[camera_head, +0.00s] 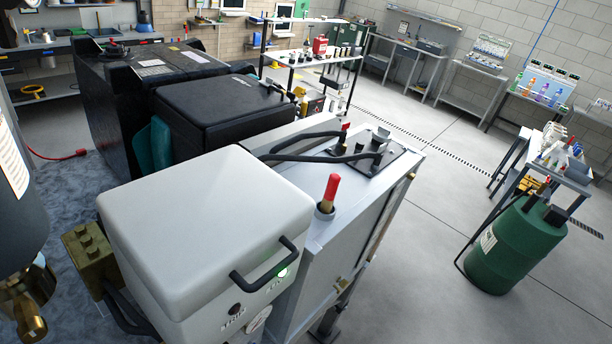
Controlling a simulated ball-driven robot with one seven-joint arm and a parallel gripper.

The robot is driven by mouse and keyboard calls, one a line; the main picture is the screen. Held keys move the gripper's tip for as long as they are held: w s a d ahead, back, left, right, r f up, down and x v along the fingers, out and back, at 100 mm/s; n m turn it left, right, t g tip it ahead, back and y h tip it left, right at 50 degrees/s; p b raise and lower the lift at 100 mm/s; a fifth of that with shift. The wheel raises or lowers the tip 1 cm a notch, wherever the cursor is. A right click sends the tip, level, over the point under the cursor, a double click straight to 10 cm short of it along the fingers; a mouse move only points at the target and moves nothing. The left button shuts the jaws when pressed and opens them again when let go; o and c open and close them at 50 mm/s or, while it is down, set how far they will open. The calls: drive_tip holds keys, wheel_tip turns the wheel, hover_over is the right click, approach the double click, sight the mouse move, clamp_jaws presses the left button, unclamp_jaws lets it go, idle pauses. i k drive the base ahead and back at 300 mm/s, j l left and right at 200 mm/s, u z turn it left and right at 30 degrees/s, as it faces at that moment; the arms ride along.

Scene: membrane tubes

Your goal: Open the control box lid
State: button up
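The white control box (170,290) stands in the near middle of the head camera view. Its white lid (195,215) has rounded edges and lies shut on the box. A dark bar handle (265,268) sits on the right front face of the lid. The box's lower part is cut off by the picture's bottom edge. My gripper is not seen in this view.
A grey cabinet (320,235) with a red-handled valve (329,190) and black hoses stands right behind the box. Black cases (220,110) stand behind. A brass block (90,250) and dark cylinder (18,200) are close at left. A green drum (512,245) stands right; floor between is clear.

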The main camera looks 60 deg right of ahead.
sight(191, 231)
drive_tip(key=z, duration=0.85)
drive_tip(key=i+l+z, duration=0.15)
drive_tip(key=i+z, duration=0.25)
drive_tip(key=i, duration=0.1)
